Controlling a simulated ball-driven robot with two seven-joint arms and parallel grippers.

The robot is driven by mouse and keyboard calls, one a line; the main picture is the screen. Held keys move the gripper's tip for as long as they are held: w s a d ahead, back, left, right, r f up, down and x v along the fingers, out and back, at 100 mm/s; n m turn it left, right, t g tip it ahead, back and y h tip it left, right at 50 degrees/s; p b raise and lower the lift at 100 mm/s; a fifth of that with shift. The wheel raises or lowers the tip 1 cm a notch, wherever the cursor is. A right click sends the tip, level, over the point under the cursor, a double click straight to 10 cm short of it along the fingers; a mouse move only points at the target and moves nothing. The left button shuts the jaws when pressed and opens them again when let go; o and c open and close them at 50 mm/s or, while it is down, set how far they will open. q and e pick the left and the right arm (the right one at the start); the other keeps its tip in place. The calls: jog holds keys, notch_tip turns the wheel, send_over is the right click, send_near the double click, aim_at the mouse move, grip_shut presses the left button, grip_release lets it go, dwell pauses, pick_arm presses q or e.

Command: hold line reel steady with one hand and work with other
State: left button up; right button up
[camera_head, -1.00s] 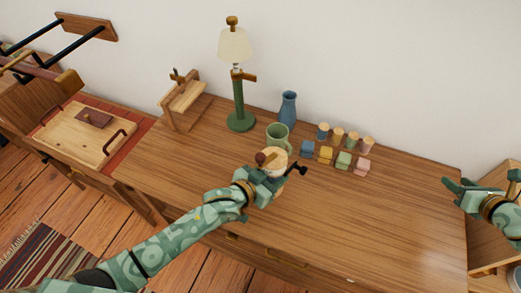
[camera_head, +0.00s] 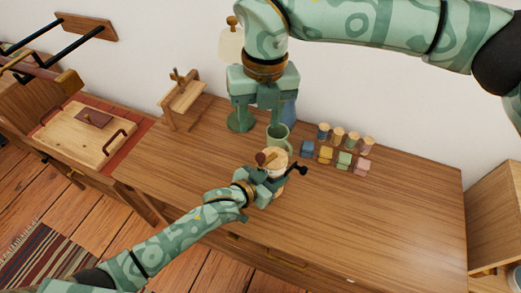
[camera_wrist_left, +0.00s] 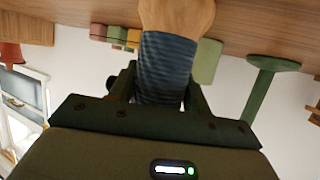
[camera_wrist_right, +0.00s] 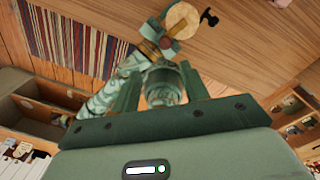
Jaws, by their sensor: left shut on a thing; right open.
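The line reel (camera_head: 276,158) has a pale wooden top, a brown knob and a dark crank on its right. It is near the middle of the desk in the head view. My left gripper (camera_head: 264,186) is shut around it; the left wrist view shows its blue-grey wound line (camera_wrist_left: 165,65) between the fingers. In the right wrist view the reel top (camera_wrist_right: 182,20) and crank (camera_wrist_right: 209,18) show beyond my gripper. My right gripper (camera_head: 258,108) is open, fingers pointing down, raised behind the reel and in front of the lamp, apart from the reel.
A green mug (camera_head: 278,137) stands just behind the reel. Several coloured blocks (camera_head: 344,159) and small jars stand to its right. The desk's right side (camera_head: 405,205) is clear.

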aim_at(261, 156)
jog(key=shift+h, duration=0.3)
notch_tip(261, 156, down, 11)
jog(key=shift+d+f, duration=0.1)
grip_shut()
